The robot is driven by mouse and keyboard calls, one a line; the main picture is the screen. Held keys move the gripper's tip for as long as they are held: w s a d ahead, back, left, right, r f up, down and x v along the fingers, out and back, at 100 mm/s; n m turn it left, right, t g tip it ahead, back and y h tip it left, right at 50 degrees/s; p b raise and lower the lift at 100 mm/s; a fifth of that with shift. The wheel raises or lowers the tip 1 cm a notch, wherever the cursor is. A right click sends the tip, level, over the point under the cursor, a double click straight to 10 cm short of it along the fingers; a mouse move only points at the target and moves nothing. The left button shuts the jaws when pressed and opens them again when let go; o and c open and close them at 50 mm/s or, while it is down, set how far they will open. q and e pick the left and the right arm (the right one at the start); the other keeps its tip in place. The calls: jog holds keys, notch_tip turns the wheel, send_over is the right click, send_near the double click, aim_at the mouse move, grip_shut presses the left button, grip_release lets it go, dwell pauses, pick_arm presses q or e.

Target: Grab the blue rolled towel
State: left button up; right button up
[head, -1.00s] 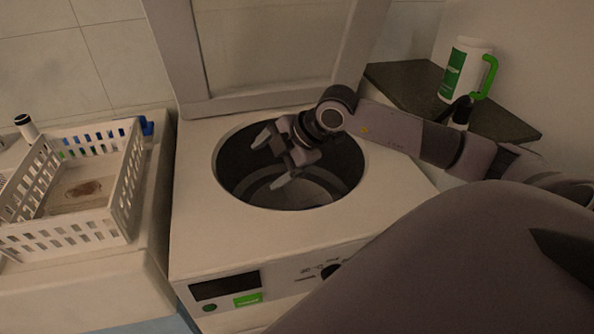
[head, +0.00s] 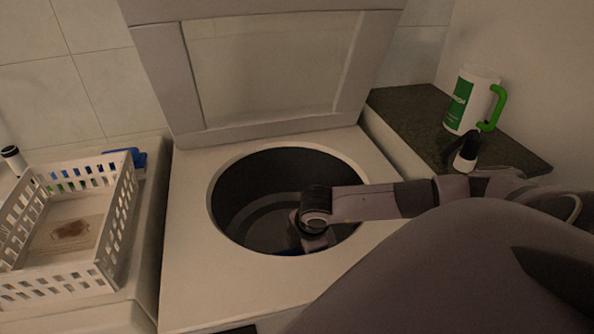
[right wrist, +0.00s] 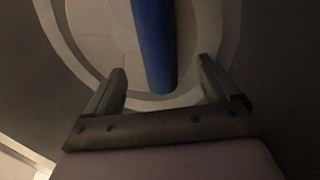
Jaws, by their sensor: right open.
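The blue rolled towel (right wrist: 153,40) shows in the right wrist view as a long blue cylinder, running from the top edge down to between my fingers. My right gripper (right wrist: 162,72) is open, with one finger on each side of the towel and visible gaps to it. In the head view my right arm reaches down into the round drum (head: 245,195) of the open-topped washer. There the gripper is mostly hidden by my wrist and the drum's rim, and the towel cannot be clearly made out. My left gripper is not in view.
The washer's lid (head: 275,70) stands raised behind the drum opening. A white slotted basket (head: 60,275) sits at the left, with a blue object (head: 138,158) behind it. A white and green jug (head: 470,100) stands on the dark counter (head: 420,125) at the right.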

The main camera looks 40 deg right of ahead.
aim_at(295, 251)
jog(key=shift+x, duration=3.55)
jog(key=shift+w, duration=0.1)
jog(key=c, duration=1.2)
